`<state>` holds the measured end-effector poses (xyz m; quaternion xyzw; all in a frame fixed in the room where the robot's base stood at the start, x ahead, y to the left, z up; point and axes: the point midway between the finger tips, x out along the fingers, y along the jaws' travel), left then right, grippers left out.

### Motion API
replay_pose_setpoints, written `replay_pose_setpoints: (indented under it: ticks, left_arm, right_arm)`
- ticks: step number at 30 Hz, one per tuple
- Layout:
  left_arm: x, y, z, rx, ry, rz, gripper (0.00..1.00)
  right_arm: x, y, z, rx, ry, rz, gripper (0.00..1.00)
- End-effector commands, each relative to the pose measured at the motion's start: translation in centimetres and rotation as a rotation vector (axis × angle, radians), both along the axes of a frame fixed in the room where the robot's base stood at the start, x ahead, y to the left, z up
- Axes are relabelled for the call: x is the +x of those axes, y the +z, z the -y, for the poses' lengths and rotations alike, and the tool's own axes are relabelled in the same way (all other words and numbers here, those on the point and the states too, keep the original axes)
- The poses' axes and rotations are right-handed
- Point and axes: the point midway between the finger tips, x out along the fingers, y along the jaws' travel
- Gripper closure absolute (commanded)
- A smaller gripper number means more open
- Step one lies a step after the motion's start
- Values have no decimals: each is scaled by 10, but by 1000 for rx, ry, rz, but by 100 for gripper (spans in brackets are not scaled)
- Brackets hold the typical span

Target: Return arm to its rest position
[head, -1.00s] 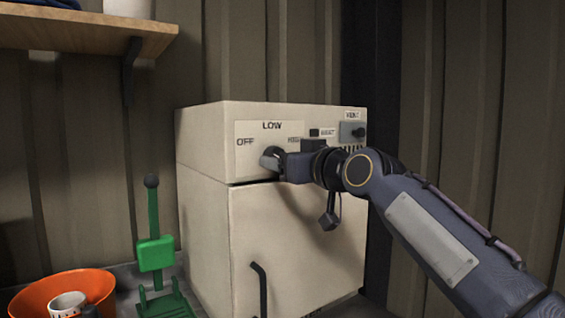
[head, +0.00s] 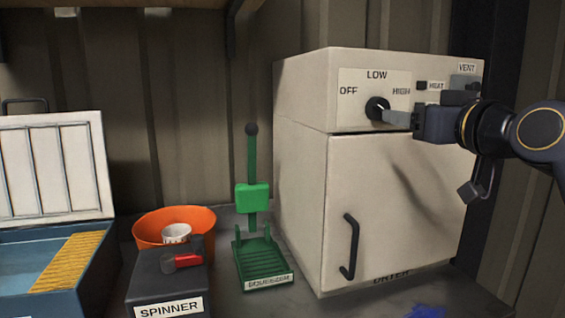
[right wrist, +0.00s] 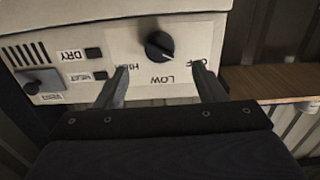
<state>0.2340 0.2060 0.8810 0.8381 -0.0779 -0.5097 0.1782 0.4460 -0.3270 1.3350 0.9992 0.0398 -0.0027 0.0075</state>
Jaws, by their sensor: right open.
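My right gripper (head: 394,115) is at the front of the white cabinet's (head: 300,165) control panel, by the black knob (head: 376,106). In the right wrist view the panel appears upside down. There my right gripper (right wrist: 161,86) is open, its two fingers spread with nothing between their tips. The knob (right wrist: 160,46) lies beyond the fingertips, apart from them. Its light mark points to the lower right in that view, on the side of LOW and OFF. My left gripper is not in view.
The cabinet door has a black handle (head: 350,246). To its left stand a green squeezer (head: 252,198), an orange bowl (head: 146,228) with a white cup (head: 176,232), a dark spinner box (head: 150,285) and an open blue case (head: 95,270). A wooden shelf (right wrist: 275,83) shows in the wrist view.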

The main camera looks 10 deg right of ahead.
Motion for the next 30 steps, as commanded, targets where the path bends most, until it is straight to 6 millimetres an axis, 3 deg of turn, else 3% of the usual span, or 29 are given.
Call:
replay_pose_setpoints:
  ticks: [2,5,8,11,15,18,21,24,30]
  left_arm:
    - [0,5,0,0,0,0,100]
    - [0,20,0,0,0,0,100]
    - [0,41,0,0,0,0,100]
    - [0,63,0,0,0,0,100]
    - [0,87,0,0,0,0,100]
    - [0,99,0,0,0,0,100]
    - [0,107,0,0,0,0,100]
    - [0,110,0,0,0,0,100]
    - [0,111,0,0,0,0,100]
  right_arm:
    - [-2,-7,-3,6,7,-29,37]
    - [-9,-34,-14,31,25,-125,37]
    - [-28,-85,-30,81,50,-294,37]
    - [-61,-150,-51,147,70,-493,37]
    - [-118,-235,-79,235,82,-749,37]
    - [-156,-282,-97,285,85,-896,37]
    - [-186,-315,-110,321,85,-1001,37]
    - [-205,-334,-118,340,85,-1063,37]
    - [-212,-341,-121,347,84,-1084,37]
